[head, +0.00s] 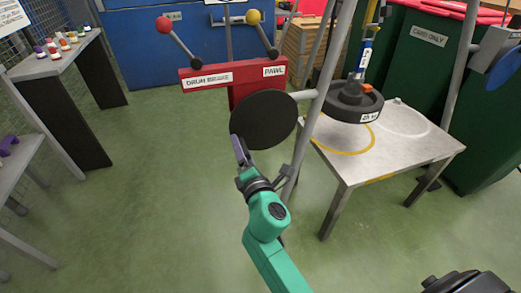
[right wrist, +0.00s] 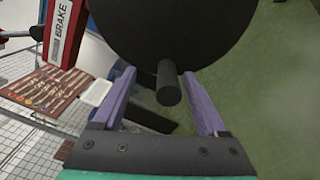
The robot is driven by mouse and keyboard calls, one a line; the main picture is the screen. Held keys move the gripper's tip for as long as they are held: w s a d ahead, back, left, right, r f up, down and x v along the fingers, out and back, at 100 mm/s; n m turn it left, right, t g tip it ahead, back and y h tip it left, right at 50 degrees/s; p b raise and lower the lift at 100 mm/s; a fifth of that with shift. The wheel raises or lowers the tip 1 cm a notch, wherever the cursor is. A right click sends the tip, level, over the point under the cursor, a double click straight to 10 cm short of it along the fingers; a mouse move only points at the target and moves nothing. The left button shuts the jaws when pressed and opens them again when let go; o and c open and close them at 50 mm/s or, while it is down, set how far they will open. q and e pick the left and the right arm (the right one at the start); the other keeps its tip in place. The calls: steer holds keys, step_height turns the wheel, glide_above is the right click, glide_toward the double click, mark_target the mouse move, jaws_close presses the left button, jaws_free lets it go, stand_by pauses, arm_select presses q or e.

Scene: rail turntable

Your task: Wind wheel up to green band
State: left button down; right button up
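The wheel is a black disc (head: 263,119) below the red bracket, and it fills the top of the right wrist view (right wrist: 185,30). A dark cylindrical handle (right wrist: 168,84) sticks out from its face. My right gripper (head: 240,151) is at the wheel's lower left edge. In the right wrist view its purple fingers (right wrist: 165,100) are open, one on each side of the handle, with gaps on both sides. A black round weight (head: 350,108) hangs from a blue, white and yellow fitting (head: 364,58). I cannot make out a green band. My left gripper is not in view.
The red bracket (head: 240,77) carries the drum brake and pawl labels, with red-knobbed (head: 163,25) and yellow-knobbed (head: 253,17) levers. Grey posts stand right of the wheel. A metal table (head: 420,150) with yellow and white rings lies under the weight.

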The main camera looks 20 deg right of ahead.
steer(key=shift+d+f, duration=0.1)
steer(key=shift+f, duration=0.1)
steer(key=shift+s+f, duration=0.15)
steer(key=shift+s, duration=0.3)
steer(key=s+b, duration=0.2)
steer(key=s, duration=0.5)
steer(key=shift+d, duration=0.15)
